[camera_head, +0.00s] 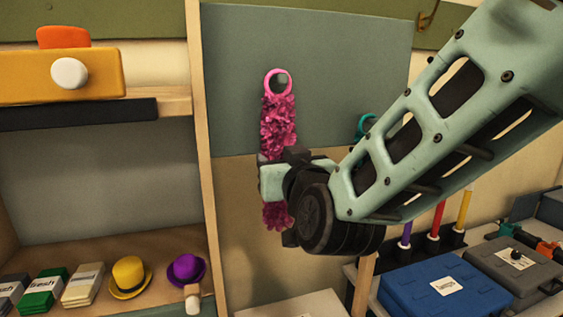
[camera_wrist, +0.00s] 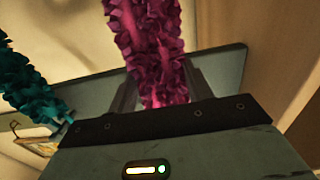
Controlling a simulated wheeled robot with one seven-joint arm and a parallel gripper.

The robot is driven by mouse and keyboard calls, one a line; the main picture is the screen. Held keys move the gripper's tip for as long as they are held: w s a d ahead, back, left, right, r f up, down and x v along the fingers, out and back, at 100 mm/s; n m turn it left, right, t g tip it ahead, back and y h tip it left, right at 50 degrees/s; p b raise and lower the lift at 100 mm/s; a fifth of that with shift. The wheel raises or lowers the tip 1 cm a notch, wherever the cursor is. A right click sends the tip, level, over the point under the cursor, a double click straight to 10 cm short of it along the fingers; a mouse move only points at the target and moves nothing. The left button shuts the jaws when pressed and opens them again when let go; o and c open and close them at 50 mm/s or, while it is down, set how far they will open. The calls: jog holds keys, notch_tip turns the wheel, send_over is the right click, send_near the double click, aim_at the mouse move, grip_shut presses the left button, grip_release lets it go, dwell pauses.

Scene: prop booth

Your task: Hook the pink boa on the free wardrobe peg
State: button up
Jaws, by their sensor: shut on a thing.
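The pink boa (camera_head: 278,125) hangs upright in front of the grey-green panel, with a pink ring (camera_head: 267,84) at its top. A small grey peg end (camera_head: 283,78) shows inside the ring's outline; I cannot tell whether the ring is around it or in front of it. My gripper (camera_head: 272,167) is shut on the boa below its middle, and the boa's tail shows beneath. In the wrist view the boa (camera_wrist: 148,35) runs between the two fingers (camera_wrist: 160,95).
A shelf at left holds an orange and yellow object (camera_head: 60,77) above, and a yellow hat (camera_head: 129,277) and purple hat (camera_head: 187,270) below. A blue case (camera_head: 445,295), a grey case (camera_head: 512,262) and coloured sticks (camera_head: 436,220) stand at right. A wooden upright (camera_head: 202,150) borders the panel.

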dwell(0.4)
jog(key=o, duration=1.1)
jog(key=shift+c, duration=0.2)
jog(key=shift+s, duration=0.1)
